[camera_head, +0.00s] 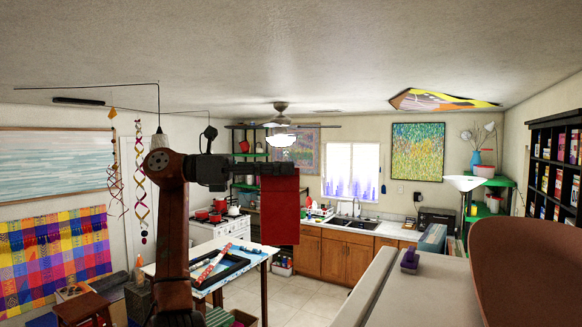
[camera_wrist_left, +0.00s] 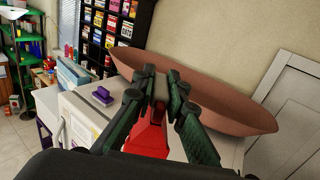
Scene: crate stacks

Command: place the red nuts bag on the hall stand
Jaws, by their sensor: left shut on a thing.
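The red nuts bag (camera_head: 280,208) hangs upright below my left gripper (camera_head: 278,169) in the head view, well above the floor. My left gripper is shut on its top edge. In the left wrist view the bag (camera_wrist_left: 150,143) shows as a red patch between the dark fingers (camera_wrist_left: 160,92). A pale-topped piece of furniture (camera_head: 425,295) stands at the lower right in the head view, apart from the bag. I cannot tell for sure whether it is the hall stand. My right gripper is not in view.
A small purple object (camera_head: 410,260) and a large brown curved bowl-like thing (camera_head: 525,255) are at the pale top. A table (camera_head: 258,252) with a tray stands left of centre. A dark shelf (camera_head: 556,165) of boxes is at the right. Tiled floor (camera_head: 310,284) lies open between.

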